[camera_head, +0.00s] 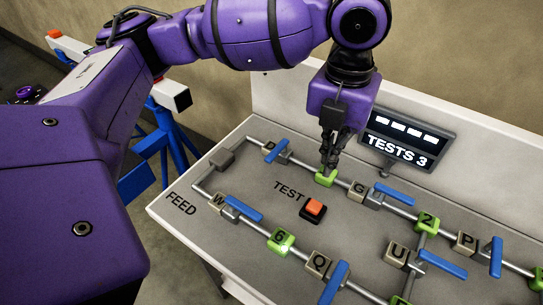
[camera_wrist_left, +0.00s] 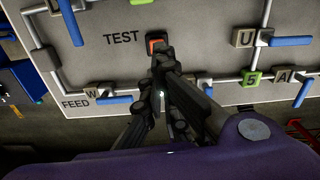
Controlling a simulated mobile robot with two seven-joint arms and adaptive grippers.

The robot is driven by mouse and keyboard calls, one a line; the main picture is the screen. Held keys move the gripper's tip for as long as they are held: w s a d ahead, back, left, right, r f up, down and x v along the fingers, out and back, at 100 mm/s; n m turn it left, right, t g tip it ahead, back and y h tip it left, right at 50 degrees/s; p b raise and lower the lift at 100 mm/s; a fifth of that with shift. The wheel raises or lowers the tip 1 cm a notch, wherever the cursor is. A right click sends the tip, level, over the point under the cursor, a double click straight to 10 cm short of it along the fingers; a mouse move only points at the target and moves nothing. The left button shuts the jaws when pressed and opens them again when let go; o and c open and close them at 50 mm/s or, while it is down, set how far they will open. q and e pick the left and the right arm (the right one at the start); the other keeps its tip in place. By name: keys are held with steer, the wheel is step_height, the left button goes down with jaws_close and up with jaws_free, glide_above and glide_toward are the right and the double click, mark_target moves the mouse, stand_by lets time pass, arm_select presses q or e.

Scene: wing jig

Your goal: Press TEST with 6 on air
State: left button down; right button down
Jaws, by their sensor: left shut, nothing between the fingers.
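The TEST button (camera_head: 315,207) has an orange-red cap on a dark base, on the grey panel beside the printed word TEST. It also shows in the left wrist view (camera_wrist_left: 155,46), partly covered by my fingers. The green block marked 6 (camera_head: 281,241) sits on the front pipe, with a bright pale patch near its base. My left gripper (camera_head: 327,163) is shut and empty, pointing down. In the head view it overlaps a green block (camera_head: 325,178) on the back pipe; I cannot tell whether it touches. My right gripper is not in view.
A screen (camera_head: 408,140) reads TESTS 3 under several white bars. Blue-handled valves line the pipes, including W (camera_head: 219,201), Q (camera_head: 319,264), G (camera_head: 359,188) and U (camera_head: 398,254). Green block 2 (camera_head: 428,222) stands to the right. Bare panel surrounds the button.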

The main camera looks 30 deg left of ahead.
mark_target(316, 207)
arm_select(q)
steer(key=shift+m, duration=0.7)
steer(key=f, duration=1.4)
steer(key=shift+s+b, duration=0.3)
steer(key=shift+s, duration=0.05)
steer(key=shift+s+f, duration=0.15)
steer(key=shift+f, duration=0.95)
step_height(316, 207, up, 13)
steer(key=shift+f, duration=0.2)
